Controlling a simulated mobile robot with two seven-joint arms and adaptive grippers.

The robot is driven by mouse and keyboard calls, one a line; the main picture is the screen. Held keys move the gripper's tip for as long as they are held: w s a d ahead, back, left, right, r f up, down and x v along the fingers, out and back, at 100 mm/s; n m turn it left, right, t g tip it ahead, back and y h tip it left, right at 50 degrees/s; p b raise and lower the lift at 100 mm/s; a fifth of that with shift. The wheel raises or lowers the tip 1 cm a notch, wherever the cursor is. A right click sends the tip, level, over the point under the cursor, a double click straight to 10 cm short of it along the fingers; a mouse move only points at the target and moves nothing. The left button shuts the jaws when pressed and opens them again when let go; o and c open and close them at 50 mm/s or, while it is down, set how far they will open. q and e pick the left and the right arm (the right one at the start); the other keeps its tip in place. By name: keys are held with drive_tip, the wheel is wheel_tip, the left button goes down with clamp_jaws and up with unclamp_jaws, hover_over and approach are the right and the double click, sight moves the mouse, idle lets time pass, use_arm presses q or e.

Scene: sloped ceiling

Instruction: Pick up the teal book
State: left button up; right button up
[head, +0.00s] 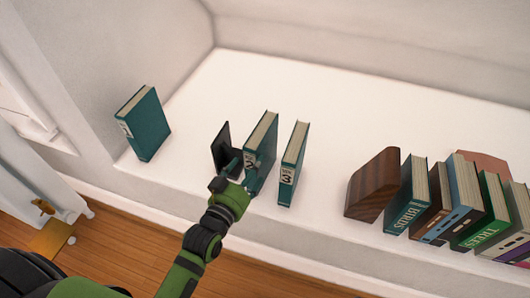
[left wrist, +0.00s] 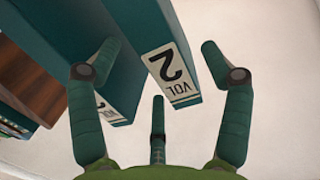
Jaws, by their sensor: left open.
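Several teal books stand upright on the white ledge. One (head: 147,127) stands alone at the left. The VOL 2 book (head: 264,145) stands in the middle, with the VOL 3 book (head: 293,164) just to its right. My left gripper (head: 236,169) is open at the spine side of the VOL 2 book, partly covering its lower spine. In the left wrist view, the VOL 2 book (left wrist: 152,35) shows between the spread fingers of my left gripper (left wrist: 158,62). One finger overlaps the VOL 3 book (left wrist: 118,90); contact cannot be told. My right gripper is not in view.
A dark upright panel (head: 222,143) stands close to the left of the gripper. A wooden bookend (head: 374,185) and a row of books, including a teal BIRDS book (head: 408,196), stand at the right. The ledge (head: 332,112) is clear behind the middle books.

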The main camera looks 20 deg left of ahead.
sight(263, 143)
use_arm(q)
drive_tip(key=shift+w+d+r+t, duration=0.15)
drive_tip(key=shift+w+r+t, duration=0.15)
drive_tip(key=shift+r+t, duration=0.35)
drive_tip(key=shift+w+r, duration=0.25)
drive_tip(key=shift+r, duration=0.05)
drive_tip(key=w, duration=0.4)
drive_tip(key=w+b, duration=0.1)
drive_tip(key=w, duration=0.1)
drive_tip(key=shift+w+d, duration=0.35)
drive_tip(key=shift+d, duration=0.05)
clamp_jaws()
drive_tip(key=shift+r, duration=0.2)
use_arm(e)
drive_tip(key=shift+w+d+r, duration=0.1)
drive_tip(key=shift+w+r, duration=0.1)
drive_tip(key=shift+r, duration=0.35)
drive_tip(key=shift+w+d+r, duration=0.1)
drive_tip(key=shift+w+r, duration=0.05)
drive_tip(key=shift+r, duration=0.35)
